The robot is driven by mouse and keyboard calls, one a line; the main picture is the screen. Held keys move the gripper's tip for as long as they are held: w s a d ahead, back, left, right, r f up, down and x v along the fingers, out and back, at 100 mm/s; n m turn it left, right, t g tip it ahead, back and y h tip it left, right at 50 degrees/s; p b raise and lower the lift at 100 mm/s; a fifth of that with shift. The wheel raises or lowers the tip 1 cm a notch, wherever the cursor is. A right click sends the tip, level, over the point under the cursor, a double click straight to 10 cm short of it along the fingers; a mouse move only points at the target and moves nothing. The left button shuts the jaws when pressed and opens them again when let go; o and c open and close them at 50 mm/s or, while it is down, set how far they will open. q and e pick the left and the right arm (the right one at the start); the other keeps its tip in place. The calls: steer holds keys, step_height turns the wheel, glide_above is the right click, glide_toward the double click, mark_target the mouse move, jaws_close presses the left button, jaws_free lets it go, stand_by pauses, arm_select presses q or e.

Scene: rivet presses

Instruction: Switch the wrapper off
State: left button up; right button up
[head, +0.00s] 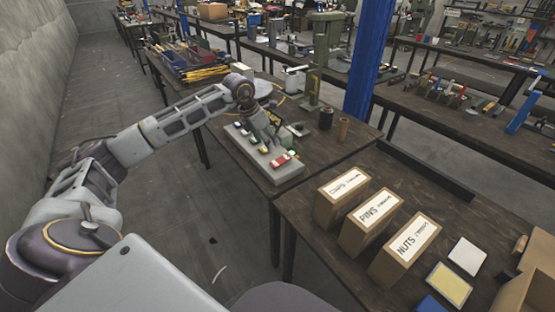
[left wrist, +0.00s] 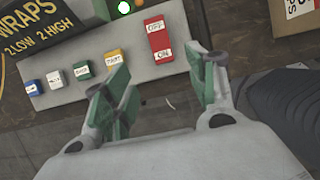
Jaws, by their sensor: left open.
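The wrapper's grey control panel (head: 285,174) sits at the front edge of the workbench. A red rocker switch (left wrist: 160,40) is on it, marked OFF at the top and ON at the bottom; it also shows in the head view (head: 281,160). I cannot tell which end is pressed in. My right gripper is not in view.
White, blue, green and yellow buttons (left wrist: 113,58) line the panel left of the switch. The wrapper's turntable (head: 262,90) and upright mast (head: 313,85) stand behind. Cardboard boxes (head: 342,199) stand on the near right bench. A blue post (head: 367,60) rises behind the workbench.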

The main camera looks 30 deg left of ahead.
mark_target(279, 161)
arm_select(q)
steer(key=x, duration=1.3)
